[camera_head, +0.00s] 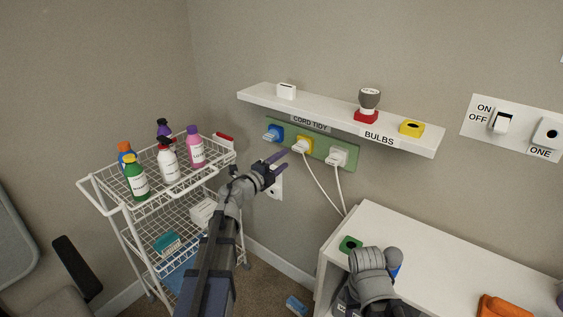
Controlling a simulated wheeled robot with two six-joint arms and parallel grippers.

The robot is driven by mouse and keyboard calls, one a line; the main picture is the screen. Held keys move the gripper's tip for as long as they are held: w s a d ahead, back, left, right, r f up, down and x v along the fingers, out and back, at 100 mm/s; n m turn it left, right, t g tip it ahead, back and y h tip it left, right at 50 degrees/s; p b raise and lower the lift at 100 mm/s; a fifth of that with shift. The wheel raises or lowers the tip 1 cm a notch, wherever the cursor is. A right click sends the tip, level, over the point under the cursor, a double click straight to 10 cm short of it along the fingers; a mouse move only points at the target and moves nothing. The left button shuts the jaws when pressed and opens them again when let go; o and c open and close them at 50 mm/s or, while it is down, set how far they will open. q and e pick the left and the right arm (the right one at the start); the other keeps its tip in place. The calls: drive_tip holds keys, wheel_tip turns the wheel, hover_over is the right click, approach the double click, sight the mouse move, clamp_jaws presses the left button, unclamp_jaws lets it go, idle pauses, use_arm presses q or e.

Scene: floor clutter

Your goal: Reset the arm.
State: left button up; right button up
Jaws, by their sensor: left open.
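My left gripper (277,166) is open and empty at the end of my left arm, which reaches up from the bottom of the picture. It is in front of a white wall outlet (276,187), below the green cord tidy strip (318,149). From this view I cannot tell whether its fingers touch the wall. My right arm shows in part at the bottom right, over the white cabinet, and its fingertips cannot be made out.
A white wire cart (108,211) with several bottles stands left. A shelf (310,107) labelled BULBS holds a bulb in a red base (368,105) and a yellow block (412,128). White cords hang from plugs (337,155). A white cabinet (450,255) stands right. A switch panel (515,127) is on the wall.

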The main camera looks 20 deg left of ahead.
use_arm(q)
wheel_tip(320, 180, up, 8)
drive_tip(key=s+n+g+y+p, duration=0.1)
drive_tip(key=s+n+y+p, duration=0.1)
drive_tip(key=n+y+p, duration=0.95)
drive_tip(key=s+d+f+n+g+h+p, duration=0.1)
drive_tip(key=s+d+g+p, duration=0.3)
drive_tip(key=s, duration=0.6)
drive_tip(key=s+d+f+n+g+h+p, duration=0.1)
drive_tip(key=s+d+f+n+g+p, duration=0.1)
drive_tip(key=s+d+g+p, duration=0.3)
drive_tip(key=s+d+f+n+g+h+p, duration=0.2)
drive_tip(key=s+d+g, duration=0.5)
drive_tip(key=s, duration=0.7)
drive_tip(key=shift+s+d+n+p, duration=0.35)
drive_tip(key=shift+d+n+p, duration=0.5)
drive_tip(key=shift+d+p, duration=0.4)
